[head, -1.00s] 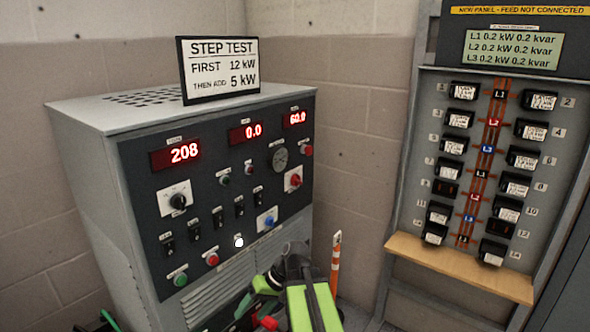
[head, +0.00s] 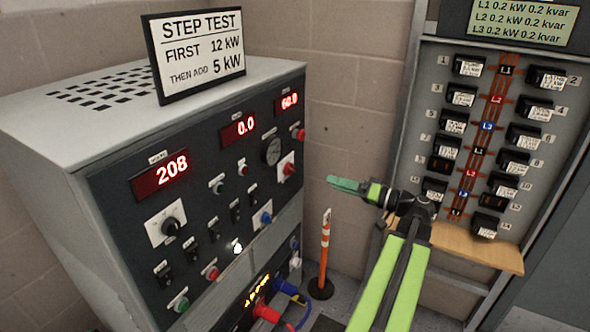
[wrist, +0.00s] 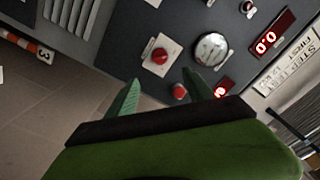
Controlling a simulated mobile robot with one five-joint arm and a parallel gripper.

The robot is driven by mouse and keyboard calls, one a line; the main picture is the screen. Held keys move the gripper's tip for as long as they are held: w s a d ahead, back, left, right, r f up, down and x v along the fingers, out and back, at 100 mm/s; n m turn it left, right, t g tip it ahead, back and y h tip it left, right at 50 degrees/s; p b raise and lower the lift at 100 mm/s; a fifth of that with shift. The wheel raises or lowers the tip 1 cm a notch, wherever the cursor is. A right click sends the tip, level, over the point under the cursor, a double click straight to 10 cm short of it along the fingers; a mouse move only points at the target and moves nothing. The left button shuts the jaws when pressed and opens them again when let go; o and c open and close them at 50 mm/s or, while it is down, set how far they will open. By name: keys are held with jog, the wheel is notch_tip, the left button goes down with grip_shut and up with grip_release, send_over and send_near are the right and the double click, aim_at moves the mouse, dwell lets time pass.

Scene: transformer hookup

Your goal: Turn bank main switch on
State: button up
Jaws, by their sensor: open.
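The grey load bank cabinet (head: 40,165) stands at the left with a dark control panel (head: 210,215). A red rotary knob on a white plate (head: 288,168) is at the panel's right side; it also shows in the wrist view (wrist: 160,55). A black rotary knob on a white plate (head: 171,227) and a blue knob (head: 265,218) are on the same panel. I cannot read which is labelled main. My gripper (head: 334,184) is open and empty, right of the panel and apart from it. In the wrist view its two green fingers (wrist: 160,88) point toward the red knob.
A round gauge (head: 271,151) and a red button (head: 298,134) sit near the red knob. An orange-white post (head: 325,245) stands on the floor. A breaker panel (head: 575,120) with a wooden shelf (head: 500,257) is at right. Red and blue cables (head: 285,290) plug in below.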

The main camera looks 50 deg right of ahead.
aim_at(294, 170)
jog(key=x, duration=1.5)
